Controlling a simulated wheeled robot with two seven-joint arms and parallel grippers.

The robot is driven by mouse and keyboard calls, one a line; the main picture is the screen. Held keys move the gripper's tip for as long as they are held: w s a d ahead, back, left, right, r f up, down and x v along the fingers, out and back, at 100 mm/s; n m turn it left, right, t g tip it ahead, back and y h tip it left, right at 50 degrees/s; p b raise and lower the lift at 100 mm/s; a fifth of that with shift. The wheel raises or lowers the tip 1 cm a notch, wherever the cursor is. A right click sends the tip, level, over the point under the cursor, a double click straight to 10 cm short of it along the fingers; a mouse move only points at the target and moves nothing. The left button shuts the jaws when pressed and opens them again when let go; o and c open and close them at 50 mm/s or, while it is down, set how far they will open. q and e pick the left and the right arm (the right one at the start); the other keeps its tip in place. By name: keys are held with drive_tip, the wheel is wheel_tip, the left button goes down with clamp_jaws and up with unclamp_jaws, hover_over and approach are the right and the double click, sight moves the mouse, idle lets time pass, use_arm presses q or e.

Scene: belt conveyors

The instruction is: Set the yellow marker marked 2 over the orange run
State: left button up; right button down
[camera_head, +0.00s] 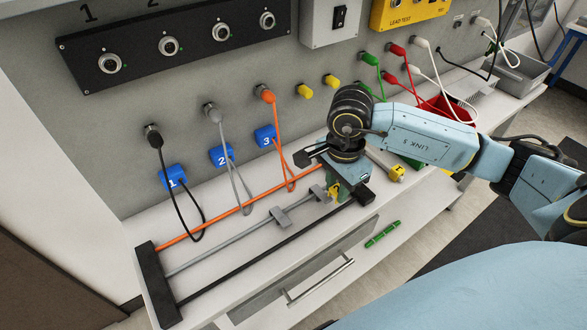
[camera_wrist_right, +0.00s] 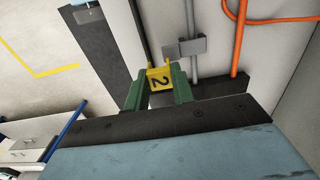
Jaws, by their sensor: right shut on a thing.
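The yellow marker marked 2 (camera_wrist_right: 159,79) is held between the green fingers of my right gripper (camera_wrist_right: 158,92). In the head view the marker (camera_head: 334,194) shows small beside my right gripper (camera_head: 335,192), near the right end of the runs. The orange run (camera_head: 240,208) is the rearmost of three parallel runs and also shows in the wrist view (camera_wrist_right: 239,42). In the wrist view the marker is beside the grey run (camera_wrist_right: 190,18) and its grey clip (camera_wrist_right: 186,48), apart from the orange run. Its height above the runs is unclear. My left gripper is out of view.
The black run (camera_head: 260,249) lies nearest the front edge. Another yellow marker (camera_head: 397,173) lies right of my gripper. A green strip (camera_head: 382,234) lies in front. A red bin (camera_head: 450,108) stands at the right.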

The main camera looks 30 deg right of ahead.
hover_over(304, 173)
drive_tip(key=shift+s+p, duration=0.15)
drive_tip(key=shift+p, duration=0.2)
drive_tip(key=shift+f, duration=0.35)
wheel_tip(304, 173, down, 3)
drive_tip(key=shift+r, duration=0.1)
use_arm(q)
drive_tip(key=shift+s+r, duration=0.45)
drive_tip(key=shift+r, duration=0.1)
use_arm(e)
drive_tip(key=shift+w+f, duration=0.2)
drive_tip(key=c, duration=1.2)
unclamp_jaws()
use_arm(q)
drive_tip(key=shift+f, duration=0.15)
